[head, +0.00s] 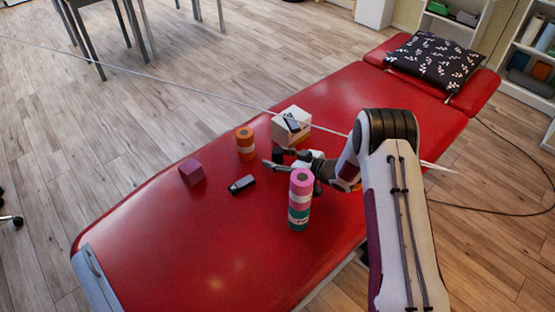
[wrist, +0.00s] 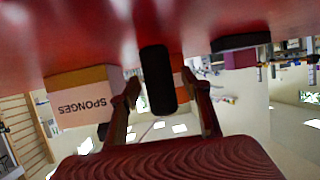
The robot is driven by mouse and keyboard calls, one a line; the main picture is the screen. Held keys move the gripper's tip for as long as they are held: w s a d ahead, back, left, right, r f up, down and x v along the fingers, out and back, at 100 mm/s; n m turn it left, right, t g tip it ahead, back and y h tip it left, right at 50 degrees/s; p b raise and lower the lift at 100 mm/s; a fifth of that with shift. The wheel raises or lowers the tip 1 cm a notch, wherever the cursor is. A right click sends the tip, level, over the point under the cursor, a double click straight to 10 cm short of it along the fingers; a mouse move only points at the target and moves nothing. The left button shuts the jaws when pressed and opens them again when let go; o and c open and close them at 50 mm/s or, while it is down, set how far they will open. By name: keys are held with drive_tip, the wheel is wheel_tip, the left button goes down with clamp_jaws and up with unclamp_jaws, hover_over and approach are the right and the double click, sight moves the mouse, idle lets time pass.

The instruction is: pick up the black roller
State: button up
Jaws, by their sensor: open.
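The black roller (wrist: 158,80) appears upright on the red table, between the two fingers of my gripper (wrist: 160,92) in the wrist view, which is upside down. My gripper is open, with a finger on each side of the roller and a narrow gap showing on both sides. In the head view my gripper (head: 274,160) reaches in low from the right. The roller (head: 278,156) is a small dark shape there, partly hidden by the fingers.
A pink, white and teal stack (head: 300,200) stands close in front of my gripper. A purple cube (head: 192,172) and a black item (head: 242,184) lie left.

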idle(0.3)
drive_tip(key=c, duration=1.3)
drive_tip(key=shift+r, duration=0.15)
drive_tip(key=shift+r, duration=4.9)
